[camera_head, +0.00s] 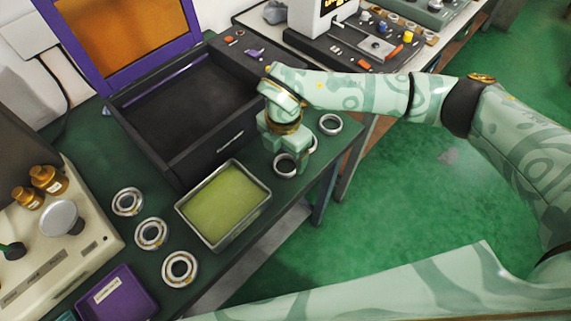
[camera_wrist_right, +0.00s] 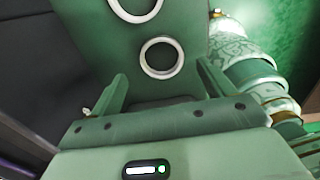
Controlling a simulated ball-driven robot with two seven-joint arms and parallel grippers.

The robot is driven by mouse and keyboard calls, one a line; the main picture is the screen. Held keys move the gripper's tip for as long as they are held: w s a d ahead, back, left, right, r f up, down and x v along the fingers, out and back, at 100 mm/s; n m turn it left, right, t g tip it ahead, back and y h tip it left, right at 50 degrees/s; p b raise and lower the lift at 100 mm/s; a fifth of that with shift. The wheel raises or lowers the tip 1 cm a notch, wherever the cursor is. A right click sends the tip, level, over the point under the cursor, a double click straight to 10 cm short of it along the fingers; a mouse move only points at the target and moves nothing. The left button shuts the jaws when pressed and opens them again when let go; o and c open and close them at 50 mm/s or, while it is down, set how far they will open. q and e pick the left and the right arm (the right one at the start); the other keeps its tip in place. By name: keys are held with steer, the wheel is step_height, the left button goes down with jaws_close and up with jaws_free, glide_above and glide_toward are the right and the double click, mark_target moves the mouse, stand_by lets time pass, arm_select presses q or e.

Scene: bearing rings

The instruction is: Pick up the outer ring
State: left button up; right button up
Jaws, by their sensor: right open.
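My right gripper (camera_head: 287,148) points down over the right end of the green bench, beside several plain pale rings. In the wrist view its two fingers (camera_wrist_right: 163,82) are spread and empty. One ring (camera_wrist_right: 162,57) lies flat on the bench, ahead of the gap between the fingers and apart from them. A second ring (camera_wrist_right: 136,5) is cut off by the top edge of that view. In the head view one ring (camera_head: 285,164) lies at the gripper's near side, another (camera_head: 330,124) lies to its right, and a third is partly hidden behind the gripper. My left gripper is out of view.
A metal tray with a yellow-green bottom (camera_head: 185,207) sits left of the gripper. A black open case (camera_head: 215,152) with a purple-framed lid stands behind it. Assembled-looking bearings (camera_head: 151,234) lie left of the tray, near a purple bin (camera_head: 117,297). The bench edge is close on the right.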

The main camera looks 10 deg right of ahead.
mark_target(284, 165)
step_height(284, 165, down, 4)
steer(key=shift+s+r+b, duration=0.15)
steer(key=shift+b, duration=0.25)
steer(key=shift+r, duration=0.1)
steer(key=shift+c, duration=0.3)
steer(key=c, duration=1)
steer(key=shift+c, duration=0.3)
steer(key=shift+r, duration=0.15)
